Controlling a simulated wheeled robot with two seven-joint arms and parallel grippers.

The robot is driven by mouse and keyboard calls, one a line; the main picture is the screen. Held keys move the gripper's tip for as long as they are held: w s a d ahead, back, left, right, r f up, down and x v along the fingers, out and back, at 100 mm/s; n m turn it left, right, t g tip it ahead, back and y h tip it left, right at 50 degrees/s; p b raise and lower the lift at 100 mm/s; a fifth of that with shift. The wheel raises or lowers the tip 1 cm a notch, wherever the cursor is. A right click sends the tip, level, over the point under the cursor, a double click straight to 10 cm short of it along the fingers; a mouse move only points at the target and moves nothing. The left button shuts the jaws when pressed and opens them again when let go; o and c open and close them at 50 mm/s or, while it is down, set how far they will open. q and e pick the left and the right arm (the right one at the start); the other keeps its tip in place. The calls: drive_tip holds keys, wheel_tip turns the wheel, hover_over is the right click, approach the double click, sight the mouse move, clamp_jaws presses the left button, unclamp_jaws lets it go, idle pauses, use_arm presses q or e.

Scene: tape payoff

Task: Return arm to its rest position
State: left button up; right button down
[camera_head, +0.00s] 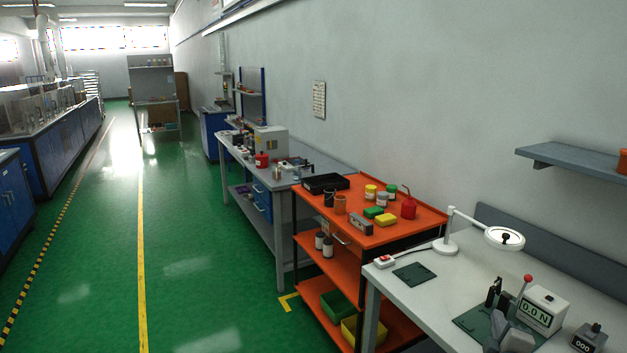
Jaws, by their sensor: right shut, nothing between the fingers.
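My right gripper (498,320) shows at the bottom right as a small grey shape cut by the lower edge. It is shut and empty, over or just in front of the dark green base plate (470,322) on the white bench. A black fixture (493,292) stands on that plate behind the gripper; I cannot tell whether they touch. A lever with a red knob (528,278) rises beside it. A white force display (541,309) reads 0.0 N, and a small counter (587,339) reads 000. My left gripper is not in view.
The white bench (432,306) carries a ring lamp (504,238), a dark mat (414,274) and a red-buttoned switch box (384,261). An orange cart (375,240) with jars and bins stands left of it. A shelf (580,159) juts from the wall. Green floor lies open at left.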

drive_tip(key=s+a+f+m+g+y, duration=0.2)
drive_tip(key=s+a+f+g, duration=0.1)
drive_tip(key=s+a+f, duration=0.6)
drive_tip(key=s+a+f+m+g+y, duration=0.2)
drive_tip(key=s+a+f+g, duration=0.15)
drive_tip(key=s+a, duration=0.45)
drive_tip(key=s+a+f+m+g+y, duration=0.2)
drive_tip(key=s+a+f, duration=0.25)
drive_tip(key=s, duration=0.75)
drive_tip(key=s+a+f+m+g+y, duration=0.25)
drive_tip(key=s+a+f, duration=0.25)
drive_tip(key=s, duration=0.5)
wheel_tip(320, 180, down, 29)
drive_tip(key=g+b, duration=0.1)
drive_tip(key=b, duration=0.1)
drive_tip(key=s+d+f+g+h+b, duration=0.1)
drive_tip(key=s+d+f, duration=0.2)
drive_tip(key=s+f, duration=1.5)
drive_tip(key=shift+s+f+n+g, duration=0.3)
drive_tip(key=shift+s+f+n, duration=0.05)
drive_tip(key=shift+f, duration=0.6)
